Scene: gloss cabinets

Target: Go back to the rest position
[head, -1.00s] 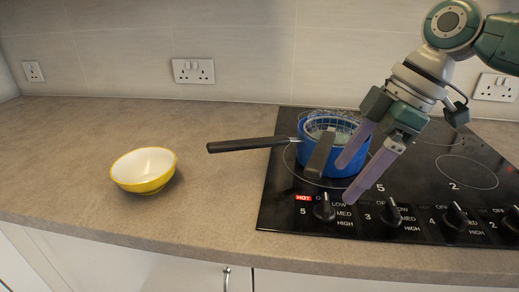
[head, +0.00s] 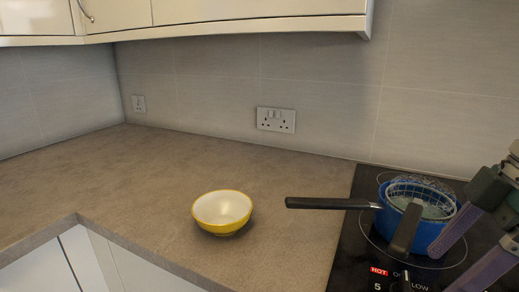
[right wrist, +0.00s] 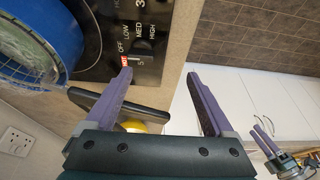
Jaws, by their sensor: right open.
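My right gripper (head: 472,262) shows at the right edge of the head view, in front of and to the right of the blue pot (head: 424,238). In the right wrist view its two purple fingers (right wrist: 160,75) are spread apart with nothing between them, and the pot (right wrist: 62,28) is at the upper left. My left gripper (right wrist: 266,133) shows small at the lower right of the right wrist view, below the level of the counter; its jaw state is unclear. It is out of the head view.
The pot stands on the black hob (head: 350,265) with a wire basket (head: 420,195) in it; a long black handle (head: 330,203) reaches left over the counter. A red HOT label (head: 379,271) shows. A yellow bowl (head: 222,228) stands on the counter (head: 120,185), clear at left.

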